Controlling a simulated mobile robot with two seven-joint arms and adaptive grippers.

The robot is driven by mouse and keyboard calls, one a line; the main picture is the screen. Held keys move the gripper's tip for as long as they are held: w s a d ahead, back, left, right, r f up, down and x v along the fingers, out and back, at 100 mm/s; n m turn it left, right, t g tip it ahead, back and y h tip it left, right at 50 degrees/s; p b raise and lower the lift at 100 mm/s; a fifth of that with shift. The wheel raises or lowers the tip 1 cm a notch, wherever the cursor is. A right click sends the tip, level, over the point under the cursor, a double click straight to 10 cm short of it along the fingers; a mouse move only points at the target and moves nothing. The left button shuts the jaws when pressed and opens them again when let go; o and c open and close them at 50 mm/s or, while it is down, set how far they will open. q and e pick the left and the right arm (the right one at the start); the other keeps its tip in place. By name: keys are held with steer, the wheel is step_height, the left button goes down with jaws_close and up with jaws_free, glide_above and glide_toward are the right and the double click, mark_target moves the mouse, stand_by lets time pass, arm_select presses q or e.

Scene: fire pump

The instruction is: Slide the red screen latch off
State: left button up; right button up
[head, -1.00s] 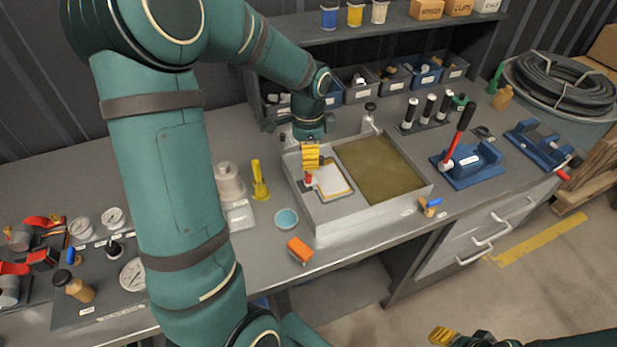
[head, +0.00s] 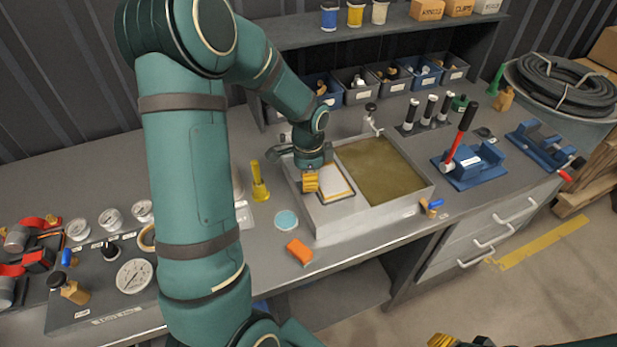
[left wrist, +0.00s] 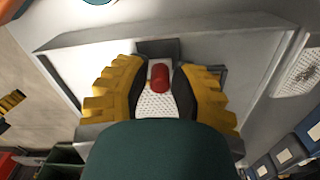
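The red latch (left wrist: 160,78) shows in the left wrist view as a short red knob over a white perforated screen (left wrist: 155,104). My left gripper (left wrist: 160,70) has its two yellow fingers on either side of the latch, with visible gaps, so it is open around it. In the head view the left gripper (head: 311,182) points down over the left part of the grey tank (head: 345,218), beside the pale framed screen panel (head: 335,184), and hides the latch. My right gripper (head: 441,340) is only partly in view at the bottom edge; its opening cannot be told.
The tank's right part holds murky brownish liquid (head: 380,170). An orange block (head: 299,251), a blue round dish (head: 286,220) and a yellow funnel-like piece (head: 259,184) lie close to the tank. A blue vise-like fixture (head: 468,166) with a red lever stands to its right.

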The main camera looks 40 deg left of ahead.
arm_select(q)
jaws_close()
steer(key=shift+s+a, duration=0.35)
steer(key=shift+s, duration=0.35)
steer(key=o, duration=0.6)
jaws_free()
steer(key=shift+s, duration=0.1)
steer(key=shift+r, duration=0.1)
steer(key=shift+r, duration=0.3)
step_height(320, 180, up, 11)
steer(key=shift+r, duration=0.15)
